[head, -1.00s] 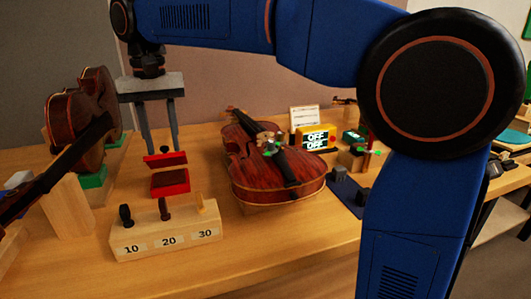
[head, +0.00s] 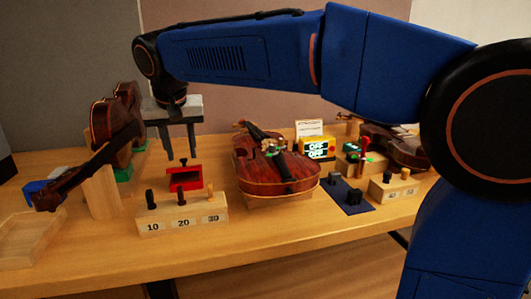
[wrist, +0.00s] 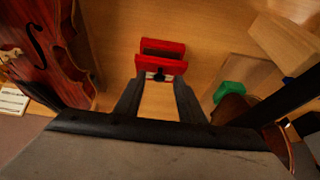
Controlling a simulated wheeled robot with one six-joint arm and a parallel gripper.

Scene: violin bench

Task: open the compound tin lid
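The compound tin (head: 184,187) is a small red box on the bench, behind the numbered wooden block. Its red lid (head: 184,170) stands raised at the back edge, and the dark inside shows. In the wrist view the tin (wrist: 162,46) lies just beyond the fingertips, with a small dark knob on the lid (wrist: 162,66) facing them. My gripper (head: 181,157) is above and behind the tin, fingers pointing down. In the wrist view my gripper (wrist: 158,92) has its fingers apart with only bench between them. Whether a fingertip touches the lid I cannot tell.
A wooden block marked 10, 20, 30 (head: 182,222) stands in front of the tin. A violin (head: 275,172) lies to the right. Another violin (head: 113,125) stands at the left on wooden supports. The front of the bench (head: 250,245) is clear.

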